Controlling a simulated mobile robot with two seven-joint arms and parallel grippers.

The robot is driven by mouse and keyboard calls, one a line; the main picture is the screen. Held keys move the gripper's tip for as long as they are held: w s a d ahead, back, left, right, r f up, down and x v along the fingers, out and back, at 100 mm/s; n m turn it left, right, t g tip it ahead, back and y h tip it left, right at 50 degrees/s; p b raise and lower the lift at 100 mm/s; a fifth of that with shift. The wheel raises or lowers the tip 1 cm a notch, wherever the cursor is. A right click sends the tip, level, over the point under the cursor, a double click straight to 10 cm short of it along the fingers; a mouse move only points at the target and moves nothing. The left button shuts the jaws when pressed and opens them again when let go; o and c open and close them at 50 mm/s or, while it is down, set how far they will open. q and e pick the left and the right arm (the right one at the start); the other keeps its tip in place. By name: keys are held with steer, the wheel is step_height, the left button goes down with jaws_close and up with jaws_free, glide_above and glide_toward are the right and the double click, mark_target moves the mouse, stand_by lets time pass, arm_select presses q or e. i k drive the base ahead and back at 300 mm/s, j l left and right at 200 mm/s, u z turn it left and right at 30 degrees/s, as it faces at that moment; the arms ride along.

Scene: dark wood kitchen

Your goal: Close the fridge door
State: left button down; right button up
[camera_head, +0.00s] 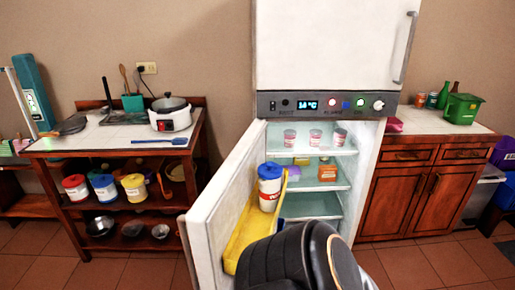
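The fridge door (212,228) stands open, swung out to the left and toward me from the lower compartment of the white fridge (335,45). On its inner side is a yellow door shelf (243,232) holding a white container with a blue lid (270,187). The open compartment shows glass shelves (312,205) with small jars and boxes. A dark rounded part of my own body (290,260) covers the bottom middle, hiding the lower part of the compartment and the door's lower right. No fingertips of either gripper show.
A wooden shelf table (115,143) with a rice cooker (170,114) stands left of the door. A wooden cabinet (415,185) stands right of the fridge. Tiled floor (140,272) is clear at the lower left and lower right.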

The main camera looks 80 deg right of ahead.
mark_target(227, 217)
steer(key=i+z, duration=0.2)
steer(key=z, duration=0.3)
steer(key=i+j+z, duration=0.15)
steer(key=z, duration=0.3)
steer(key=i+j+z, duration=0.15)
steer(key=z, duration=0.35)
steer(key=i+j+z, duration=0.1)
steer(key=j+z, duration=0.2)
steer(key=z, duration=0.2)
steer(key=i+j+z, duration=0.1)
steer(key=j+z, duration=0.15)
steer(key=z, duration=0.2)
steer(key=i+j+z, duration=0.1)
steer(key=j+z, duration=0.65)
steer(key=z, duration=0.15)
steer(key=k+j+z, duration=0.2)
steer(key=k+j, duration=0.1)
steer(key=k, duration=0.35)
steer(key=i+j+u, duration=0.3)
steer(key=k+l, duration=0.05)
steer(key=l, duration=0.05)
